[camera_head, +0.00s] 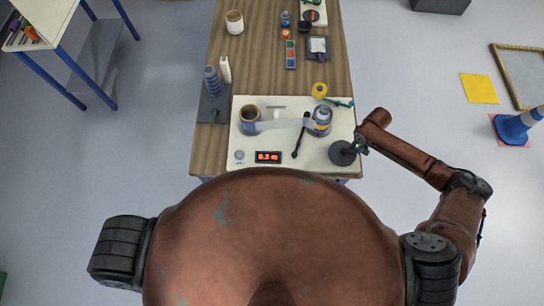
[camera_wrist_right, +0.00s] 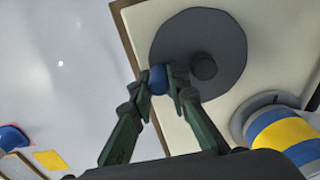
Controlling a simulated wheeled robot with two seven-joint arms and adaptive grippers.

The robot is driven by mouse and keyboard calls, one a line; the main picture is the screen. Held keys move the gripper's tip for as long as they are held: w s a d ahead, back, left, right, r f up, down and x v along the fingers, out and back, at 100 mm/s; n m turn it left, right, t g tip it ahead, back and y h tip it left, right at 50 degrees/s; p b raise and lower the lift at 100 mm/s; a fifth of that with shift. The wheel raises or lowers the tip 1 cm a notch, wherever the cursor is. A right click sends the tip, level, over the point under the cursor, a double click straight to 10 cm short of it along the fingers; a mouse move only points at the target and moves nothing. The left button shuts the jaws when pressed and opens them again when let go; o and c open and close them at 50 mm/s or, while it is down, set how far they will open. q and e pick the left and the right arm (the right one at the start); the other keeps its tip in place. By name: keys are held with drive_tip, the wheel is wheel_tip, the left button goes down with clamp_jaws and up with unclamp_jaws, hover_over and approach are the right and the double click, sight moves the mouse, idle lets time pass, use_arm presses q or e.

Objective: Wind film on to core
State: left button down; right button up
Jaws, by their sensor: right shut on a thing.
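The pale winding board (camera_head: 220,164) lies at the table's near end. A dark grey crank disc (camera_head: 342,153) sits at its right corner; it also fills the middle of the right wrist view (camera_wrist_right: 222,35). My right gripper (camera_head: 359,147) is shut on a small blue knob (camera_wrist_right: 158,79) at the disc's edge. A pale strip of film (camera_head: 285,125) spans from a dark-topped roller (camera_head: 249,127) at left to a roll (camera_head: 322,118) at right. In the wrist view, a blue-and-yellow-banded roll (camera_wrist_right: 285,133) stands beside the disc. My left gripper is out of view.
A red digital readout (camera_head: 268,157) and a black lever (camera_head: 299,140) are on the board. A grey mat (camera_head: 213,103) with a ribbed blue-grey stack lies at left. A blue-and-white cone (camera_head: 517,125) stands on the floor at right.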

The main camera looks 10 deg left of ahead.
drive_tip(key=shift+w+a, duration=0.2)
drive_tip(key=shift+w, duration=0.25)
drive_tip(key=shift+a, duration=0.15)
